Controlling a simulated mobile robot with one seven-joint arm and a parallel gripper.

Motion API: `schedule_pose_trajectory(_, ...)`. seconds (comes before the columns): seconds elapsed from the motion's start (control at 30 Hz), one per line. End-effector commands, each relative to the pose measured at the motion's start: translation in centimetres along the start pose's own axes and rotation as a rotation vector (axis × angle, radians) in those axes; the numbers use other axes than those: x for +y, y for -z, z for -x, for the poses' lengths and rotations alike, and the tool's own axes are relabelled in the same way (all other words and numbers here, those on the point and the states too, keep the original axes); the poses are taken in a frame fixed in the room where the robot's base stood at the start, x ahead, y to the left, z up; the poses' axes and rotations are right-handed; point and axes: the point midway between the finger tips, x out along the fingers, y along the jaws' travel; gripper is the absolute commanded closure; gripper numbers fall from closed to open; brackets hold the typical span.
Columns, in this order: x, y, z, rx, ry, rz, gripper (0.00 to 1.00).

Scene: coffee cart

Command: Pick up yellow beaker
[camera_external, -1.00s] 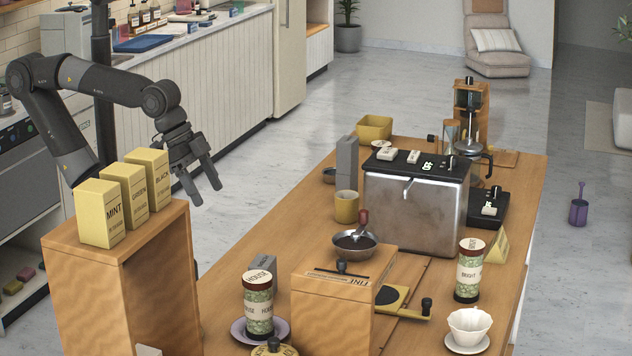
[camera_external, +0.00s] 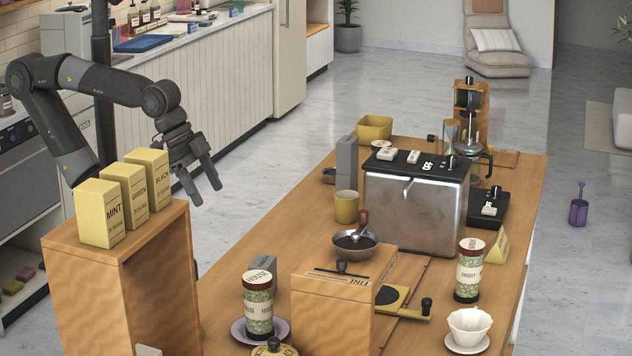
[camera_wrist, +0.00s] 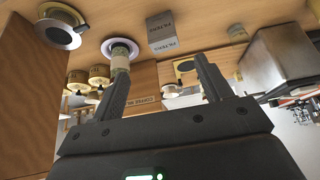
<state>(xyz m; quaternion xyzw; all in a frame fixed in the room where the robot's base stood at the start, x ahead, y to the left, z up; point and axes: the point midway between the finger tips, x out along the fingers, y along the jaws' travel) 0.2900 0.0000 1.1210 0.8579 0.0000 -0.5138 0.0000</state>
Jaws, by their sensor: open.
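The yellow beaker (camera_external: 346,207) stands upright on the wooden cart top, just left of the silver coffee machine. My gripper (camera_external: 206,194) is open and empty, fingers pointing down, in the air left of the cart and beside the tea-box shelf. It is well to the left of the beaker and apart from it. In the wrist view my two fingers (camera_wrist: 161,67) are spread with nothing held between them.
Yellow tea boxes (camera_external: 147,180) stand on a tall wooden shelf (camera_external: 85,275) close to my gripper. The coffee machine (camera_external: 415,212), a grey block (camera_external: 347,160), a yellow bin (camera_external: 374,128) and a metal bowl with dark grounds (camera_external: 354,243) surround the beaker.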

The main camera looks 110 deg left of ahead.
Motion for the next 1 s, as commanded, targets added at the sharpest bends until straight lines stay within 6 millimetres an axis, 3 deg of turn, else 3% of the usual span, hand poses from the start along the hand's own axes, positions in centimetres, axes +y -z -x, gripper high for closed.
schedule_pose_trajectory(0.27,0.0,0.0,0.0,0.000,0.000,0.000,0.29)
schedule_pose_trajectory(0.43,0.0,0.0,0.0,0.000,0.000,0.000,0.18)
schedule_pose_trajectory(0.67,-0.1,0.1,0.0,-0.001,0.001,0.000,0.18)
schedule_pose_trajectory(0.87,-1.7,2.6,-0.2,-0.040,0.027,-0.015,0.18)
schedule_pose_trajectory(1.0,-4.6,6.0,-0.8,-0.096,0.055,-0.041,0.18)
